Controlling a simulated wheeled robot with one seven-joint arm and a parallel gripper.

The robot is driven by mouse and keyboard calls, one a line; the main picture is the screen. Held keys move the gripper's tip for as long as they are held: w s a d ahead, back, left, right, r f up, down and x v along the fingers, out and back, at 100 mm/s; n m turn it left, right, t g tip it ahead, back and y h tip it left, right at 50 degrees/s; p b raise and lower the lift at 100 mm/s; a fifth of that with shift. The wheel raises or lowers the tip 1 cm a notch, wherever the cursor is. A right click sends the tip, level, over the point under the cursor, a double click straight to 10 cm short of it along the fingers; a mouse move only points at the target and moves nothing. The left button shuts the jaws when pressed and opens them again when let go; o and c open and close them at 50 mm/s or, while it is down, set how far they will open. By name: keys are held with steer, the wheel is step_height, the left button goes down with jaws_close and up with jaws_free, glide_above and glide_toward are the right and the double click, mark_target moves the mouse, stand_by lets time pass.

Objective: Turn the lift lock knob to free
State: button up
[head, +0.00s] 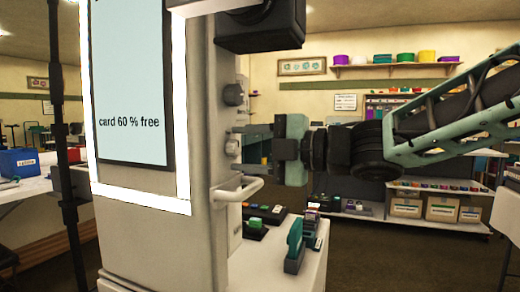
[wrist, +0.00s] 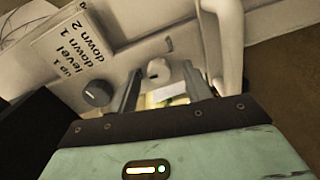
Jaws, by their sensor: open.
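A pale round knob (wrist: 158,68) sits on the side of the booth cabinet, between my fingertips in the wrist view. It shows as the lower knob (head: 232,147) in the head view. A dark knob (wrist: 97,93) is beside it, close to a printed label reading "up 1", "level", "down 2". No wording for lock or free is readable, so I cannot tell from lettering which knob is the lift lock. My gripper (wrist: 161,75) is open and empty, pointing at the cabinet side. Its fingers flank the pale knob; whether they touch it I cannot tell.
A white bar handle (head: 240,190) sticks out just below my gripper. The cabinet screen (head: 130,125) reads "card 60 % free". A black box (head: 262,27) juts out above. Stamp-like items (head: 295,245) stand on a ledge below. Stocked shelves (head: 420,185) are farther back.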

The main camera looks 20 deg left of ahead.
steer(key=shift+d, duration=0.1)
steer(key=s+d, duration=0.1)
steer(key=d, duration=1.6)
steer(key=shift+s+r, duration=0.2)
steer(key=shift+r, duration=0.1)
steer(key=w+f+m+t+h, duration=0.5)
steer(key=m+t, duration=0.3)
steer(key=m, duration=0.3)
steer(key=s+d+f+m+g+h, duration=0.1)
steer(key=s+d+f+m+h, duration=0.25)
steer(key=f, duration=0.25)
steer(key=s+d+f+m+h, duration=0.2)
steer(key=f+m+h, duration=0.1)
steer(key=f+m, duration=0.3)
steer(key=s+d+f+m+g+h, duration=0.2)
steer(key=s+d+f+g, duration=0.15)
steer(key=s, duration=0.35)
steer(key=s+d+f+m+g+h, duration=0.2)
steer(key=s+f, duration=0.2)
steer(key=s, duration=0.3)
steer(key=s+d+f+m+g+h, duration=0.1)
steer(key=s+d+f+g+h, duration=0.2)
steer(key=s, duration=0.5)
step_height(320, 180, up, 19)
steer(key=w+y+p, duration=0.1)
steer(key=p, duration=1.9)
steer(key=shift+w, duration=0.15)
